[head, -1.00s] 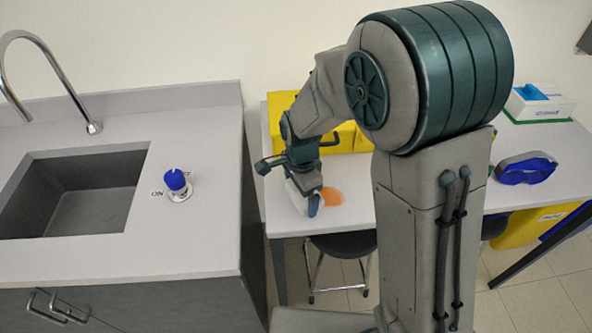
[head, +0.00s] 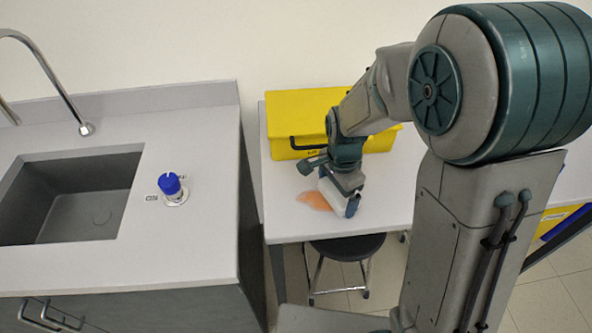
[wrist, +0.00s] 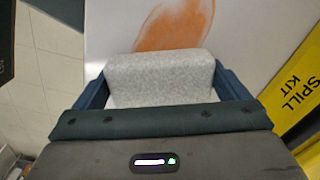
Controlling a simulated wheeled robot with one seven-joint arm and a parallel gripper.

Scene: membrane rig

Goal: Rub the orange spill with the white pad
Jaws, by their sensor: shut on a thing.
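The orange spill (head: 314,201) is a smeared patch on the white table, left of my gripper in the head view. It also shows in the wrist view (wrist: 172,26), just beyond the pad. My gripper (head: 341,196) is shut on the white pad (head: 330,190) and holds it low at the table top, at the right edge of the spill. In the wrist view the pad (wrist: 160,76) sits between both fingers and hides part of the spill. I cannot tell whether the pad presses on the table.
A yellow spill kit box (head: 295,110) stands at the back of the table, close behind my gripper. A sink counter (head: 215,235) with a blue-knobbed valve (head: 171,187) is at the left. A dark stool (head: 347,246) stands below the table's front edge.

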